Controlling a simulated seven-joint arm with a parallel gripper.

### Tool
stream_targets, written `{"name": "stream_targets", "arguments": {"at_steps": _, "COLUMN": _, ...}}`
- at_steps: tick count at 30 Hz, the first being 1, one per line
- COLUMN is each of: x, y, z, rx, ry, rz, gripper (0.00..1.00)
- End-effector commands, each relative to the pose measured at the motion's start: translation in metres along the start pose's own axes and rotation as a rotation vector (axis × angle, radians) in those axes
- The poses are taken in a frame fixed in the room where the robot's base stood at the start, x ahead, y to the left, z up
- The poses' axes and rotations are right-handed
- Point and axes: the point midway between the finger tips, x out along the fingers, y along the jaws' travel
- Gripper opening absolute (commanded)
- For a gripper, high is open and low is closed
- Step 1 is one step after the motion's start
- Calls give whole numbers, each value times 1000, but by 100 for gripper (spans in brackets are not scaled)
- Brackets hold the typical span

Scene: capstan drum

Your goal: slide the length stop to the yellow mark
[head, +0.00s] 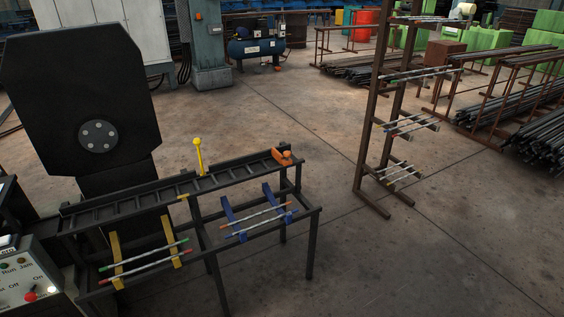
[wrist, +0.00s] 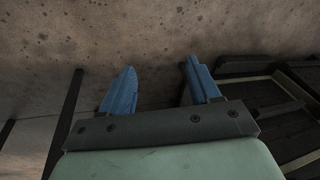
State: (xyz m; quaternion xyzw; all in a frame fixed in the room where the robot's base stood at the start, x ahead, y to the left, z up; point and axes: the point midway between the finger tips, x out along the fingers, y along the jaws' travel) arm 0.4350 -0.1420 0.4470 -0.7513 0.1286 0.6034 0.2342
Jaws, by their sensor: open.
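The dark rail table (head: 130,204) runs from the black machine to the right in the head view. An orange part (head: 284,156), which looks like the length stop, sits at the rail's far right end. A small yellow mark (head: 183,197) shows on the rail's front edge, near its middle. A yellow ball-topped lever (head: 198,152) stands upright at the rail's back edge. My gripper (wrist: 160,67) shows only in the wrist view, its two blue fingers apart with nothing between them. The floor lies beyond them. My gripper is not in the head view, so its distance from the stop is unclear.
Yellow brackets (head: 116,257) and blue brackets (head: 228,217) below the rail hold thin rods. A black machine (head: 80,95) stands at the left, with a control box (head: 28,280) in front. A brown rack (head: 372,130) with rods stands right of the table, across open floor.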

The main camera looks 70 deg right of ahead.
Motion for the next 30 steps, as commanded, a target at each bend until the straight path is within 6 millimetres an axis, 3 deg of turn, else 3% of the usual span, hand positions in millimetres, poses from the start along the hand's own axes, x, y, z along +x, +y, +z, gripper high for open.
{"name": "stream_targets", "arguments": {"at_steps": 6, "x": -28, "y": 54, "z": -72, "rx": 151, "ry": 255, "rz": 14, "gripper": 62}}
{"name": "stream_targets", "arguments": {"at_steps": 11, "x": -57, "y": 105, "z": -115, "rx": 260, "ry": 438, "rz": 53, "gripper": 62}}
{"name": "stream_targets", "arguments": {"at_steps": 15, "x": -89, "y": 157, "z": -144, "rx": 357, "ry": 595, "rz": 107, "gripper": 62}}
{"name": "stream_targets", "arguments": {"at_steps": 21, "x": -144, "y": 239, "z": -169, "rx": 497, "ry": 810, "rz": 215, "gripper": 62}}
{"name": "stream_targets", "arguments": {"at_steps": 29, "x": -225, "y": 352, "z": -170, "rx": 674, "ry": 1065, "rz": 408, "gripper": 62}}
{"name": "stream_targets", "arguments": {"at_steps": 30, "x": -238, "y": 373, "z": -178, "rx": 684, "ry": 1104, "rz": 446, "gripper": 62}}
